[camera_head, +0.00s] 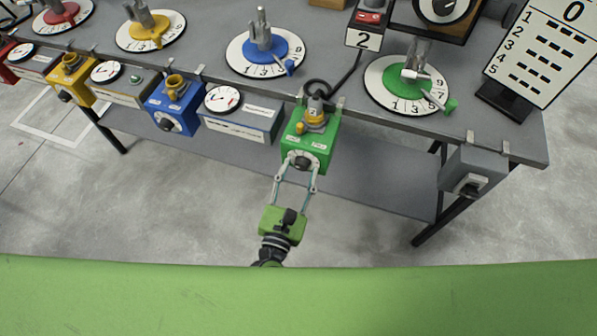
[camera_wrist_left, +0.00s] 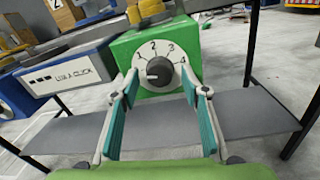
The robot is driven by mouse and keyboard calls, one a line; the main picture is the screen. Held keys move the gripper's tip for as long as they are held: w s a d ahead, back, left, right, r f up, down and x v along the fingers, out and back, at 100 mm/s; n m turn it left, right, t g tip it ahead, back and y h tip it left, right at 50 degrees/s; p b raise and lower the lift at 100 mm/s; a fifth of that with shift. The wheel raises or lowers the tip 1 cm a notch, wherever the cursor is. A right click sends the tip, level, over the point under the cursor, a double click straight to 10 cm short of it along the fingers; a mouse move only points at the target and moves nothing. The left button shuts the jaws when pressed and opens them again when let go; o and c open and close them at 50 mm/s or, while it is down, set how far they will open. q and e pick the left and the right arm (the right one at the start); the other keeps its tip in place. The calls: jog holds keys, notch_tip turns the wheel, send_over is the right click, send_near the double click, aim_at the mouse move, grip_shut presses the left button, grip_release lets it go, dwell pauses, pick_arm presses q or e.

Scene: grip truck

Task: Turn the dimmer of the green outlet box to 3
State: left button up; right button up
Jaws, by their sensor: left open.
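The green outlet box (camera_head: 310,137) hangs at the table's front edge, with a yellow plug on top. Its dimmer (camera_head: 302,161) is a black knob on a white round dial on the front face. In the left wrist view the dimmer knob (camera_wrist_left: 159,71) is close, with digits 2, 3 and 4 readable above and to its right. A light mark shows on the knob's left side; its exact setting is hard to tell. My left gripper (camera_head: 299,170) is open and empty in front of the dial, its fingers on either side of the knob, apart from it. My right gripper is out of view.
A blue outlet box (camera_head: 174,106) and a yellow one (camera_head: 72,80) hang further left. A grey switch box (camera_head: 472,173) hangs at the right. A panel with a clock (camera_head: 235,119) is just left of the green box. A lower shelf (camera_head: 375,188) runs beneath.

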pick_arm(q)
jog(key=c, duration=1.1)
